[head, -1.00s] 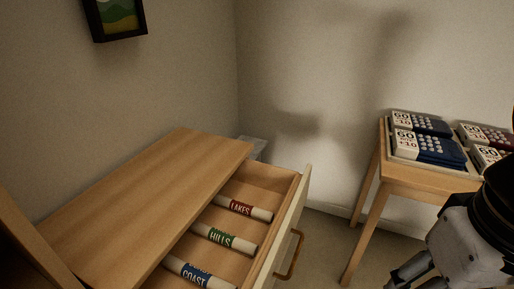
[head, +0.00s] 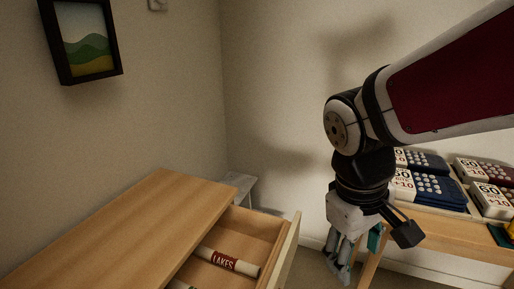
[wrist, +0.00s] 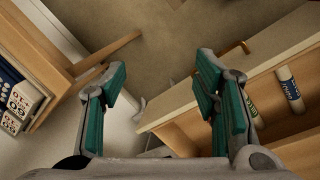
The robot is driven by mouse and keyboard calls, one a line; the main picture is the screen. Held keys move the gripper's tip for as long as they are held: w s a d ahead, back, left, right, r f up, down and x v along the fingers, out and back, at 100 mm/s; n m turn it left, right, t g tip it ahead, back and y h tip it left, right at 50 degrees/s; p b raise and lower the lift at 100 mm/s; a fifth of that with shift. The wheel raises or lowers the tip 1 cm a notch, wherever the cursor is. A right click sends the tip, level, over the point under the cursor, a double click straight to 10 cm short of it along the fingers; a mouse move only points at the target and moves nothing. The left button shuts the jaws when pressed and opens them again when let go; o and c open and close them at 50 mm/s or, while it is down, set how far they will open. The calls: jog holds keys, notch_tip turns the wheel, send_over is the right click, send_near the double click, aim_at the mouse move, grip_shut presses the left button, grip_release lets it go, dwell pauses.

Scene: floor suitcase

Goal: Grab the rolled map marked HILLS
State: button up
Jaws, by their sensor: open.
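The open drawer (head: 286,250) holds rolled maps. The white roll with a red LAKES band (head: 226,262) shows in the head view. The end of another roll (head: 178,285) is cut off at the bottom edge, its label out of sight. In the wrist view, a roll with a green band, the HILLS map (wrist: 252,108), lies partly behind a finger. A blue-banded roll (wrist: 290,90) lies to its right. My gripper (head: 342,268) is open and empty, outside the drawer to its right; its teal-padded fingers also show in the wrist view (wrist: 160,76).
A side table (head: 450,228) with stacked blue and red boxes (head: 435,188) stands behind my gripper at the right. The wooden cabinet top (head: 130,230) is bare. A framed picture (head: 85,40) hangs on the left wall. Floor shows between drawer and table.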

jog(key=w+a+f+n, duration=0.2)
jog(key=a+f, duration=0.1)
jog(key=a, duration=0.1)
jog(key=w+a+f+n+y, duration=0.1)
jog(key=w+a+f, duration=0.2)
jog(key=a, duration=0.1)
jog(key=w+a+f+n, duration=0.2)
jog(key=w+a+f, duration=0.1)
jog(key=a, duration=0.1)
jog(key=shift+w+a+n+y+p, duration=0.25)
jog(key=shift+a+n+y+p, duration=0.05)
jog(key=shift+y+p, duration=0.1)
jog(key=w+a+f+n+g+y, duration=0.1)
jog(key=a+f+n+y, duration=0.1)
jog(key=a+f, duration=0.35)
jog(key=a+f+n+g+y, duration=0.1)
jog(key=a+f+y, duration=0.1)
jog(key=a, duration=0.7)
jog(key=x, duration=0.2)
jog(key=b+x, duration=0.1)
jog(key=x, duration=0.5)
jog(key=shift+w+d+f, duration=0.1)
jog(key=shift+w+d, duration=0.15)
jog(key=shift+w, duration=0.05)
jog(key=b+x, duration=0.2)
jog(key=x, duration=0.3)
jog(key=shift+s+a, duration=0.1)
jog(key=shift+s, duration=0.1)
jog(key=shift+c, duration=0.2)
jog(key=c, duration=1.2)
